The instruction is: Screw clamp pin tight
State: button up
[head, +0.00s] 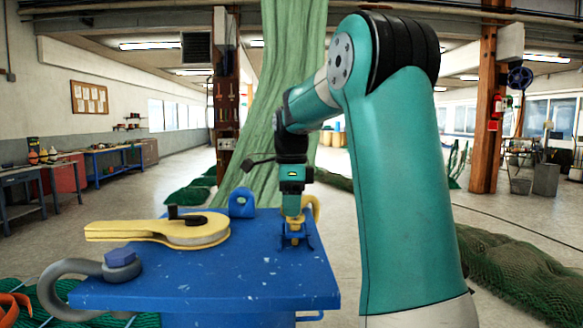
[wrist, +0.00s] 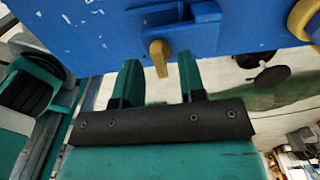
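The clamp (head: 295,240) is a small blue fixture on the right part of the blue bench top, with yellow parts on it. In the wrist view the blue clamp block (wrist: 197,32) shows at the top, and a yellow pin end (wrist: 160,58) juts out from it. My gripper (head: 293,214) points down over the clamp. In the wrist view its two teal fingers (wrist: 159,66) stand apart, one on each side of the yellow pin end, with a gap on both sides. How far the pin is screwed in cannot be told.
The blue bench top (head: 240,285) also carries a yellow block (head: 150,230), a blue lug (head: 241,202) and a grey shackle (head: 75,280) with a blue bolt head. A yellow hook-like part (head: 312,206) stands close behind my gripper. Green netting (head: 510,270) lies on the floor at right.

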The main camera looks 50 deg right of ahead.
notch_tip(320, 180, up, 16)
jog(key=p, duration=0.1)
dwell(0.6)
jog(key=a+f+n+t, duration=0.1)
jog(key=a+f+n, duration=0.5)
jog(key=a+n, duration=0.4)
jog(key=a+f+n, duration=0.6)
jog(key=a+n, duration=0.3)
jog(key=a, duration=0.3)
jog(key=s+a+f+n+y, duration=0.2)
jog(key=s+a+f+n, duration=0.3)
jog(key=s+a+n, duration=0.3)
jog(key=s+a+f+n+g+y, duration=0.1)
jog(key=s+a+f+n+y, duration=0.1)
jog(key=s+a+f+n, duration=0.4)
jog(key=shift+s+a+f+n, duration=0.15)
jog(key=shift+s+a+n, duration=0.75)
jog(key=shift+s+n, duration=0.1)
